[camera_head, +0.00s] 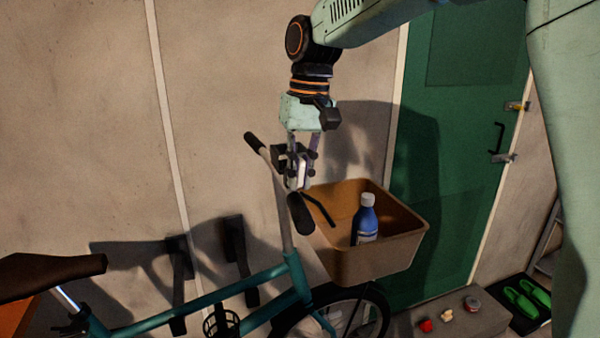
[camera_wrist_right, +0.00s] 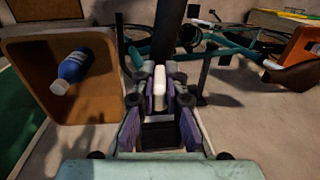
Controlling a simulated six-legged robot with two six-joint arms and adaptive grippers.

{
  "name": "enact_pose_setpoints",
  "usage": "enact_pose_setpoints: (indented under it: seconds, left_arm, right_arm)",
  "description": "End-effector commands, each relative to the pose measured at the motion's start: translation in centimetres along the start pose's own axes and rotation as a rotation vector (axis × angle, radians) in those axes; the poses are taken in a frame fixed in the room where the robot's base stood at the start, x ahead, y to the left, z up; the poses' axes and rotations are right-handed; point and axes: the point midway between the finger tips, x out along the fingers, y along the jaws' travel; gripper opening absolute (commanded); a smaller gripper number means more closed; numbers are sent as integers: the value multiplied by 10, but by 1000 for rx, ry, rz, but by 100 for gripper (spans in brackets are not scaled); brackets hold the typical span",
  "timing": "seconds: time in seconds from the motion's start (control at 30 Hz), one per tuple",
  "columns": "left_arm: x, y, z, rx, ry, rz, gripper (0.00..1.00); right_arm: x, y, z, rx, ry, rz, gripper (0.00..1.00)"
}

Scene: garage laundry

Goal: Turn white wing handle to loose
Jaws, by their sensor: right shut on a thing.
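The white wing handle (camera_wrist_right: 159,88) shows as a narrow pale piece between the fingers of my right gripper (camera_wrist_right: 160,105) in the wrist view. In the head view the right gripper (camera_head: 299,164) points down at the handlebar of a teal bicycle (camera_head: 225,291), just behind its basket. Its fingers are shut on the white wing handle, which shows there as a small white sliver. The fingers hide most of the handle and how it is turned cannot be told. My left gripper is in neither view.
A brown basket (camera_head: 345,262) on the bicycle's front holds a blue bottle (camera_head: 366,222) with a white cap. The black handlebar grips (camera_head: 300,214) are close to the gripper. A brown saddle (camera_head: 52,273) is at left. A green door (camera_head: 455,165) stands behind at right.

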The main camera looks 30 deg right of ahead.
Motion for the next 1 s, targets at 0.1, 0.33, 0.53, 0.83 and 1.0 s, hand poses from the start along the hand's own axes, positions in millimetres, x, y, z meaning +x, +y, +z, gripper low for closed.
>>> enact_pose_setpoints:
  seconds: [0.1,0.33,0.53,0.83,1.0]
  left_arm:
    - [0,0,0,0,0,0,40]
    - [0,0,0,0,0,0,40]
    - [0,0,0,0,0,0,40]
    - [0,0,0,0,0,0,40]
    - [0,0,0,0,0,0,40]
  right_arm:
    - [-4,-1,-3,-2,16,73,0]
    - [-4,-1,-3,-2,16,161,0]
    - [-4,0,-4,-1,17,194,0]
    - [-4,0,-3,-1,16,199,0]
    - [-4,0,-3,-1,16,198,15]
